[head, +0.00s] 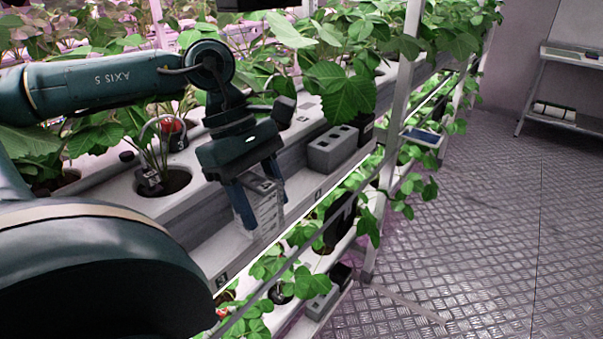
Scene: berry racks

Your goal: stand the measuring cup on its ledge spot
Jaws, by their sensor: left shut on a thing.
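My left gripper (262,198) comes down from above with its blue fingers around a clear, see-through measuring cup (267,213) with marks on its side. The cup looks upright. It is in front of the rack's pale ledge (213,256); I cannot tell whether its bottom touches the ledge. Small dark square tags mark the ledge's front face. My right gripper is not in view.
A grey block with holes (333,150) stands on the ledge to the right of the cup. Strawberry plants fill the trough behind, and more leaves hang below. A rack post (398,110) rises farther right. The metal floor (470,230) at right is clear.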

